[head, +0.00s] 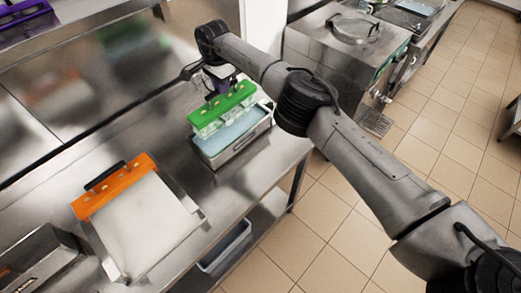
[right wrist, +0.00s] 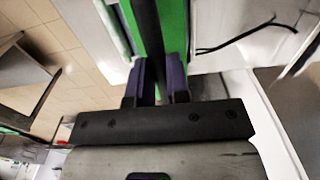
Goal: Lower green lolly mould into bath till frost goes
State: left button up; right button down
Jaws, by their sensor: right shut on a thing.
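The green lolly mould (head: 222,108) has a green top bar with small pale dots, and whitish, frosty-looking cups below it. My right gripper (head: 217,88) is shut on its dark handle and holds it level over the bath (head: 238,153), a steel tub with pale blue liquid. The cups are at the back part of the tub; I cannot tell how deep they sit in the liquid. In the right wrist view, my purple fingers (right wrist: 158,82) clasp a dark bar in front of the green top (right wrist: 176,30). My left gripper is not in view.
A purple item (head: 25,25) sits on the upper shelf. A steel machine with a round lid (head: 355,30) stands behind my right arm. Tiled floor is open at right.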

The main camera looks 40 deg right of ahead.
aim_at(223, 100)
jog(key=shift+f+b, duration=0.5)
jog(key=shift+f, duration=0.25)
jog(key=shift+f+b, duration=1.1)
jog(key=shift+f, duration=0.5)
jog(key=shift+f+b, duration=1.15)
jog(key=shift+f, duration=0.25)
jog(key=shift+f+b, duration=0.85)
jog(key=shift+f, duration=0.3)
dwell(3.1)
